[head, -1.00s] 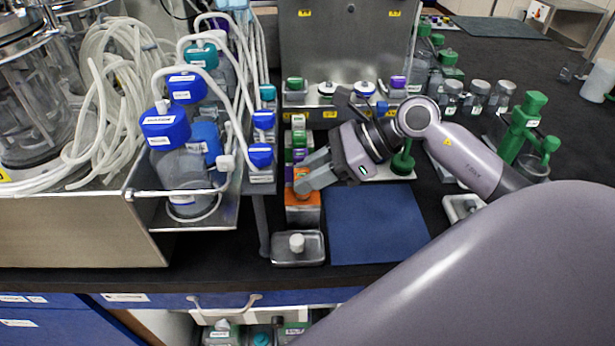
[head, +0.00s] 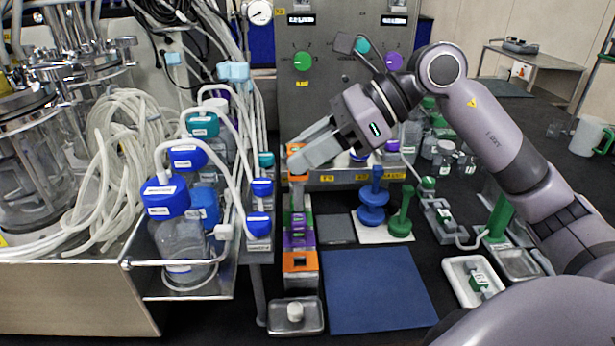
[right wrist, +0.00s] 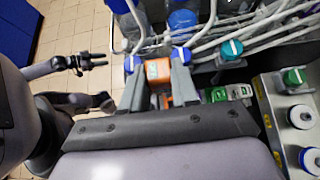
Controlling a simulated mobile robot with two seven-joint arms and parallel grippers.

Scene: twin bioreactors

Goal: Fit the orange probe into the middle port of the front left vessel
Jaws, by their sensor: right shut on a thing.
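My right gripper (head: 300,165) is raised above the back end of a row of holders, its jaws pointing left. It is shut on the orange probe (head: 296,152), which is mostly hidden behind the fingers in the head view. In the right wrist view the probe's orange block (right wrist: 158,72) sits between the fingertips. A glass vessel with a metal lid (head: 38,170) stands at the far left, apart from the gripper; its middle port cannot be made out. A dark, blurred part at the left of the right wrist view may be my left gripper (right wrist: 88,62); its jaws are unclear.
The orange holder (head: 300,262) shows an open dark hole. Blue-capped bottles (head: 166,196) and looping white tubes (head: 105,150) stand between gripper and vessel. A steel control cabinet (head: 335,95) is behind. The blue mat (head: 378,290) is clear.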

